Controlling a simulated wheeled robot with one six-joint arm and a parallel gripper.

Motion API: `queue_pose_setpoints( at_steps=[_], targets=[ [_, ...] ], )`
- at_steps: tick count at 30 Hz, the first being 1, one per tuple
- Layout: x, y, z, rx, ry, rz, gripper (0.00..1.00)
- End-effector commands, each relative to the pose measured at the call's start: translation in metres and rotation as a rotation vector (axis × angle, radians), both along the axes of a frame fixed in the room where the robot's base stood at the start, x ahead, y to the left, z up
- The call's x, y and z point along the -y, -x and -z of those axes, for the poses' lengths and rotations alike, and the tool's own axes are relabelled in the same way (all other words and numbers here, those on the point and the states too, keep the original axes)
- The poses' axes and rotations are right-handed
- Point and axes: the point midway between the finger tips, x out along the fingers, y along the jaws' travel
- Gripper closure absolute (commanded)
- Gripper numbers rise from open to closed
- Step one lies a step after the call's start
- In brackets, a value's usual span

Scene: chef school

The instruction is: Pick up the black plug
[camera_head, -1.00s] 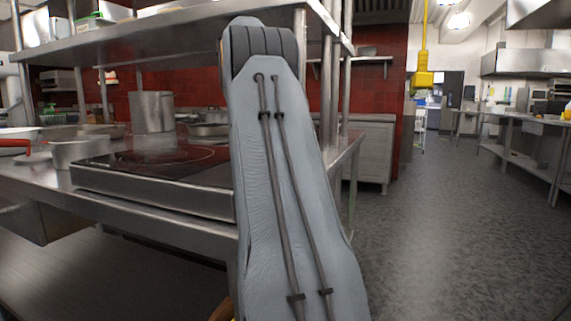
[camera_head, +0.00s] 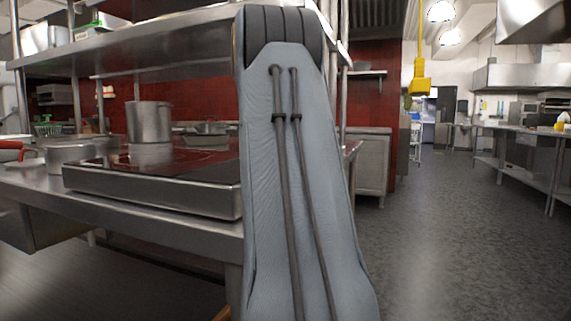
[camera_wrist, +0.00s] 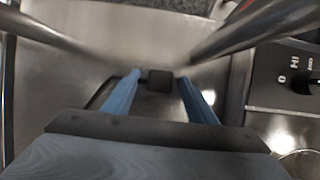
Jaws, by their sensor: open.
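In the wrist view a small black block (camera_wrist: 160,80), which looks like the black plug, sits over a shiny metal surface (camera_wrist: 95,50). My gripper (camera_wrist: 159,77) is open, with one blue finger on each side of the block. The block shows between the fingertips, with a small gap to each. I cannot tell how far below the tips it is. A dark shape lies behind the left finger, partly hidden. In the head view my arm hides the gripper, and the plug is not visible.
A black control panel (camera_wrist: 285,80) with white marks and a knob is at the right of the wrist view. Blurred metal bars cross its top. In the head view are a cooktop (camera_head: 150,190), a pot (camera_head: 149,122) and an overhead shelf (camera_head: 160,52). Floor is clear at right.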

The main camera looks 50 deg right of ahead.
Motion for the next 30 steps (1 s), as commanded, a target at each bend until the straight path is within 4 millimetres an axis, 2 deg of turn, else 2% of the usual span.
queue_pose_setpoints(
  at_steps=[2,9,10,22,30],
  targets=[
    [0.0,0.0,0.0,0.0,0.0,0.0,0.48],
    [0.0,0.0,-0.001,0.0,0.0,0.0,0.89],
    [0.0,0.0,-0.001,0.0,0.0,0.0,0.92],
    [0.0,0.0,-0.004,0.0,0.0,0.0,0.92],
    [0.0,0.001,-0.021,0.0,0.0,0.001,0.92]
  ],
)
